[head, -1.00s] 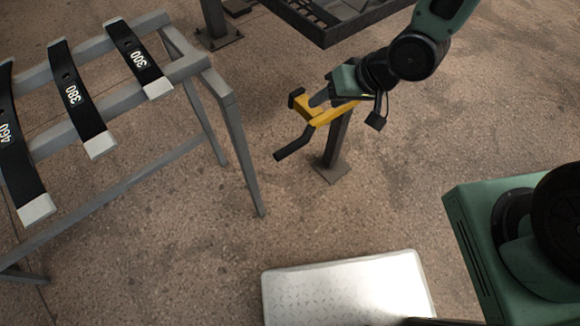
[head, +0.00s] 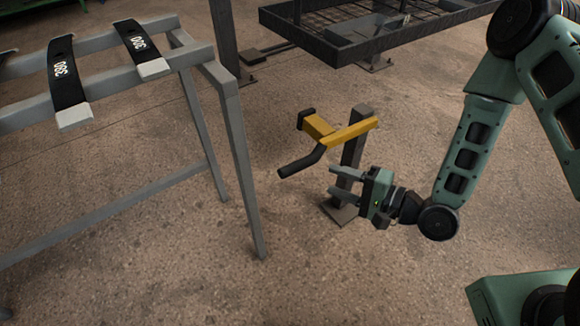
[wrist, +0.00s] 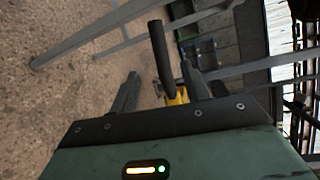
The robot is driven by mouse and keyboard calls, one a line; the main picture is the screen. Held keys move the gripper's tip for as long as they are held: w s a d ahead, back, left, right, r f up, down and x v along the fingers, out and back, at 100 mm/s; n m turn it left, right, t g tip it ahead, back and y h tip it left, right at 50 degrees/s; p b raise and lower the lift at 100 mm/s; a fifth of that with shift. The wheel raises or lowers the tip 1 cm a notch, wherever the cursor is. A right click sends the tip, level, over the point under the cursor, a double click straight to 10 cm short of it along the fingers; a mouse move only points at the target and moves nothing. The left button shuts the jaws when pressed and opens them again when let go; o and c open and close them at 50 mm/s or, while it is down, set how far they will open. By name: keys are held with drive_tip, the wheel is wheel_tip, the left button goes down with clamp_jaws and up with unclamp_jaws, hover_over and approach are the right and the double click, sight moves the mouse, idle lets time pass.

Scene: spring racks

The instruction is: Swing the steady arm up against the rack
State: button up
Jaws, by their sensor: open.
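The steady arm (head: 345,132) is a yellow bar with a black grip handle (head: 300,163) and a black-tipped yellow stub (head: 317,125). It sits on top of a short dark post (head: 353,155) and sticks out toward the rack (head: 215,72), with a gap between them. My gripper (head: 334,181) is open and empty, lower than the bar and just right of the handle, with its fingers pointing left. In the wrist view the black handle (wrist: 158,50) shows beyond and between the open fingers, with part of the yellow arm (wrist: 178,97) behind.
The grey rack carries dark leaf springs (head: 66,80) marked 380 and 300. A dark mesh-topped table (head: 375,35) stands at the back. Its supports have base plates on the floor. Bare floor (head: 150,225) lies in front.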

drive_tip(key=b+x, duration=0.2)
drive_tip(key=x, duration=1.1)
drive_tip(key=shift+a, duration=0.2)
drive_tip(key=shift+w+f, duration=0.15)
